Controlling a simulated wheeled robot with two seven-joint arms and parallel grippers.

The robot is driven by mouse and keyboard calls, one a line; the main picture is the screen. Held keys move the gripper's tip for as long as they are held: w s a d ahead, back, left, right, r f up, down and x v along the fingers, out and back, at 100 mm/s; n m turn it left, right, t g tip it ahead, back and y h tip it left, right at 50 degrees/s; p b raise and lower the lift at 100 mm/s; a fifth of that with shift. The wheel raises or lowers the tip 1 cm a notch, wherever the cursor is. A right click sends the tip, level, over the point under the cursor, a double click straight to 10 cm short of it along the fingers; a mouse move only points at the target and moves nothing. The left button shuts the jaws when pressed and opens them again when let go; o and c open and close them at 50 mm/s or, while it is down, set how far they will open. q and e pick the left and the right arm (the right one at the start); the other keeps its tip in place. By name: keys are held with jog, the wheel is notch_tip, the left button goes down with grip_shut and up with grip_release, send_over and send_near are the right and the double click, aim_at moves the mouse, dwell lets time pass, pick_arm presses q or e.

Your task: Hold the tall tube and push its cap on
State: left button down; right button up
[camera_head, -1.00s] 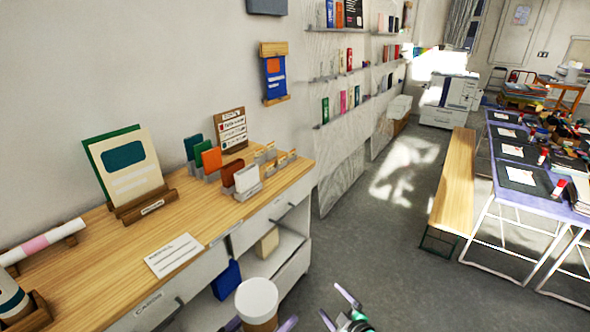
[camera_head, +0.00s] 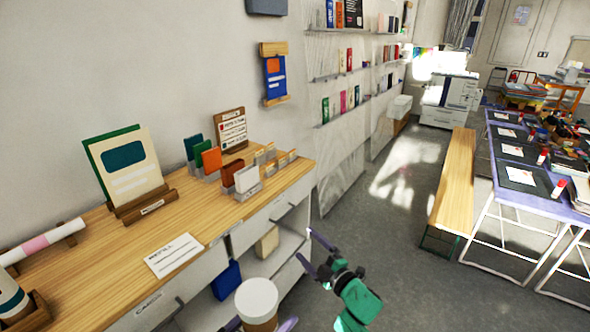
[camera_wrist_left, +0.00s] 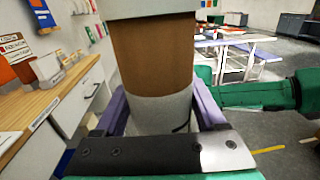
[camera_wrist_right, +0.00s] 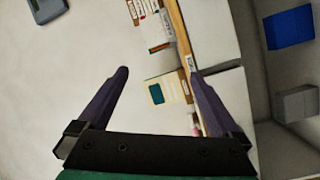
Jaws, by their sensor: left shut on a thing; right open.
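The tall tube is brown with a white lower band (camera_wrist_left: 152,52). It stands upright in my left gripper (camera_wrist_left: 160,108), whose purple fingers are shut on its lower part. Its white cap (camera_head: 257,294) is on top in the head view, and the cap's lower edge shows in the left wrist view (camera_wrist_left: 150,9). I cannot tell how deep the cap sits. My right gripper (camera_head: 309,249) is open and empty, beyond and to the right of the cap. Its spread fingers (camera_wrist_right: 160,76) have nothing between them in the right wrist view.
A wooden-topped cabinet (camera_head: 110,255) with card stands and a refill card (camera_head: 173,256) runs along the left wall. Its open shelf holds a blue box (camera_head: 226,280). A bench (camera_head: 455,185) and a purple table (camera_head: 540,200) stand to the right. The floor between is clear.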

jog(key=shift+n+y, duration=0.7)
jog(key=shift+n, duration=0.2)
jog(key=r, duration=0.1)
jog(key=a+r, duration=0.1)
jog(key=r, duration=0.1)
jog(key=shift+w+a+r, duration=0.25)
jog(key=shift+a+r, duration=0.1)
jog(key=s+d+f+m+g+h, duration=0.25)
jog(key=s+d+f+m, duration=0.2)
jog(key=f, duration=0.55)
jog(key=s+d+f+m+g+h, duration=0.1)
jog(key=s+d+f+m+h, duration=0.35)
jog(key=f, duration=0.65)
jog(key=s+d+f+m+g+h, duration=0.1)
jog(key=s+d+f+m+h, duration=0.15)
jog(key=s+d+f, duration=0.55)
jog(key=s+d+f+m+g, duration=0.2)
jog(key=s+f, duration=0.4)
jog(key=s, duration=0.5)
jog(key=s+d+f+m+g+h, duration=0.1)
jog(key=s+f, duration=0.5)
jog(key=s, duration=0.6)
jog(key=s+d+f+m+g+h, duration=0.1)
jog(key=s+d+f+m+g, duration=0.2)
jog(key=s, duration=0.9)
notch_tip(320, 180, down, 3)
jog(key=m+g, duration=0.2)
jog(key=g, duration=0.1)
jog(key=shift+s+d, duration=0.15)
jog(key=shift+d, duration=0.2)
